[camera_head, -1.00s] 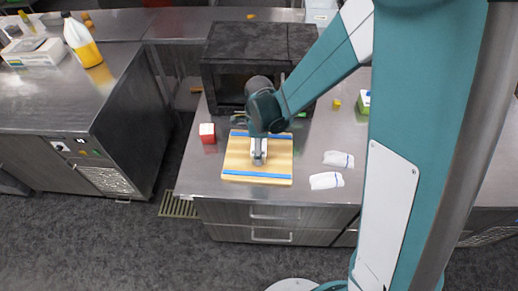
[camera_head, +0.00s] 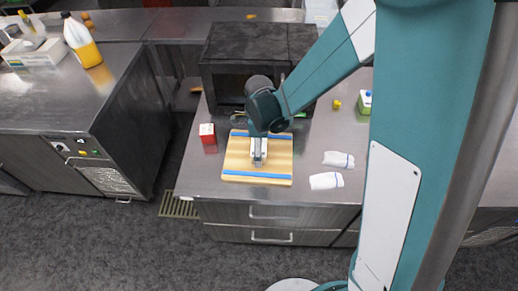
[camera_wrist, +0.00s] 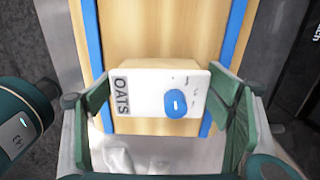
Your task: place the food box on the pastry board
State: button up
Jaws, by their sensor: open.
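The food box (camera_wrist: 158,97) is a white carton marked OATS with a blue patch. In the wrist view it is between my finger pads, over the pastry board, and appears to rest on it. The pastry board (camera_head: 235,160) is pale wood with two blue strips, on the steel counter. My gripper (camera_wrist: 166,104) is open, with a green pad on either side of the box and gaps beside it. In the head view my gripper (camera_head: 258,160) points down over the middle of the board, and the box is largely hidden by it.
A red-and-white box (camera_head: 208,134) stands left of the board. Two white cloth-like bundles (camera_head: 338,159) (camera_head: 326,181) lie to its right. A dark oven (camera_head: 225,72) stands behind. A green carton (camera_head: 365,101) and a small yellow item (camera_head: 336,104) are farther right.

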jog(key=shift+r, duration=5.9)
jog(key=shift+d, duration=0.1)
jog(key=s+d+r+n+t, duration=0.2)
jog(key=s+d+r+n, duration=0.15)
jog(key=d+r, duration=0.3)
jog(key=s+d+r+n+t, duration=0.1)
jog(key=s+d+r+n, duration=0.2)
jog(key=d+r+n, duration=0.3)
jog(key=s+d+r+n+t, duration=0.4)
jog(key=s+d+n, duration=0.4)
jog(key=s+d, duration=0.2)
jog(key=shift+s+d, duration=0.35)
jog(key=shift+d, duration=1.05)
jog(key=shift+n, duration=0.25)
